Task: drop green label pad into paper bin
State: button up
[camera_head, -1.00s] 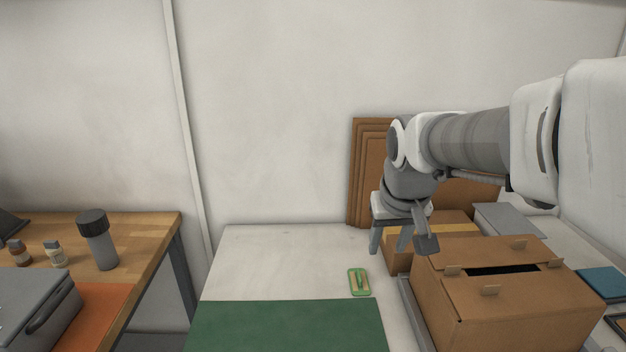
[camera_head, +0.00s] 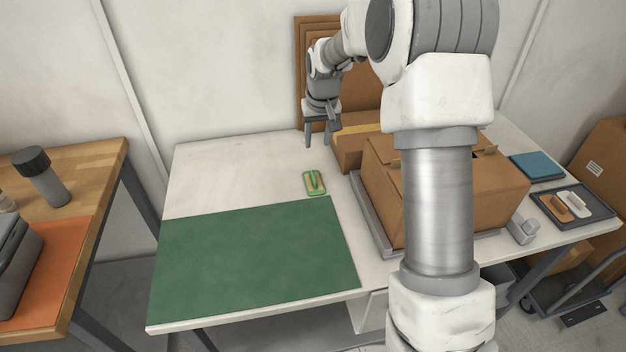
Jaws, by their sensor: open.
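The green label pad (camera_head: 315,183) lies flat on the white tabletop, just beyond the far edge of the green mat. My gripper (camera_head: 319,142) points down, open and empty, behind the pad and next to the small taped box. It appears apart from the pad. I cannot pick out a container that is clearly the paper bin; my arm hides part of the table and the floor.
A cardboard box (camera_head: 384,195) stands on a grey platform right of the pad, partly behind my arm. A smaller taped box (camera_head: 350,152) is behind it. A tray (camera_head: 590,212) and blue pad (camera_head: 537,166) lie right. The green mat (camera_head: 250,262) is bare.

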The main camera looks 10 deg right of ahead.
aim_at(314, 176)
jog(key=b+x, duration=0.1)
jog(key=x, duration=1.5)
jog(key=shift+f, duration=0.4)
jog(key=shift+s, duration=0.1)
grip_shut()
